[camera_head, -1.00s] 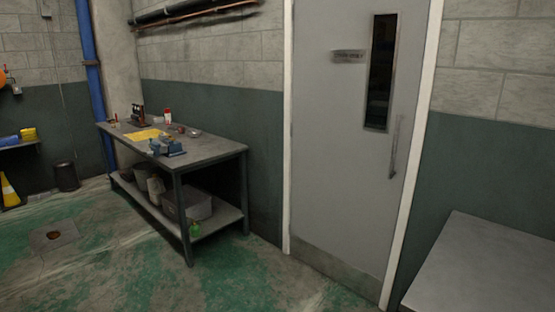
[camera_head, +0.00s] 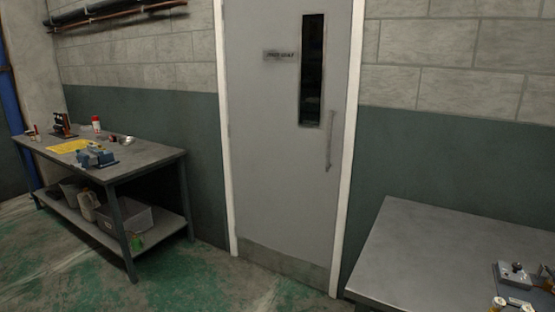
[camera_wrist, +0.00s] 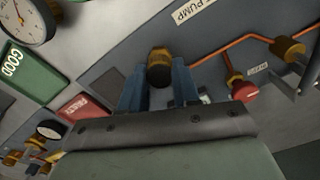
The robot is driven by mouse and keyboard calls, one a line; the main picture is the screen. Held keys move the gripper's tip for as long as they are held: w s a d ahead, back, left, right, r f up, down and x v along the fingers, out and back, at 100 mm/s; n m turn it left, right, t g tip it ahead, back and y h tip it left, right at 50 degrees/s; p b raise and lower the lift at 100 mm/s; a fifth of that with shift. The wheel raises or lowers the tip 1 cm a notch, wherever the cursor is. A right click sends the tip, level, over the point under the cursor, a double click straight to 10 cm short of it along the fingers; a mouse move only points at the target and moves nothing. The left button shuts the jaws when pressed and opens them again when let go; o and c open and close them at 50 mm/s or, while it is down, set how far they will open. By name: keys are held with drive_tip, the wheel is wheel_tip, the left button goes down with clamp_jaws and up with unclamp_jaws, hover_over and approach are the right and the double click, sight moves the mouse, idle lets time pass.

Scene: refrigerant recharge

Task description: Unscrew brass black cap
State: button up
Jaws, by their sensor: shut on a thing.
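The cap (camera_wrist: 160,72), with a black end and a brass-coloured body, shows at the upper middle of the wrist view, against a grey panel. My gripper (camera_wrist: 158,84) has its two blue fingers on either side of the cap and is shut on it. The lower part of the cap's surroundings is hidden by the fingers and the gripper's dark body. Neither my gripper nor this cap can be made out in the head view.
In the wrist view, a red knob (camera_wrist: 243,91), a brass fitting (camera_wrist: 287,48), copper-coloured piping and a dial gauge (camera_wrist: 27,20) surround the cap. The head view shows a workbench (camera_head: 160,160), a closed door (camera_head: 270,150) and a grey table (camera_head: 420,245) with small devices.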

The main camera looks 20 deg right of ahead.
drive_tip(key=shift+n, duration=2.9)
drive_tip(key=shift+n, duration=1.7)
drive_tip(key=n, duration=0.2)
drive_tip(key=shift+n, duration=0.3)
drive_tip(key=shift+r, duration=0.15)
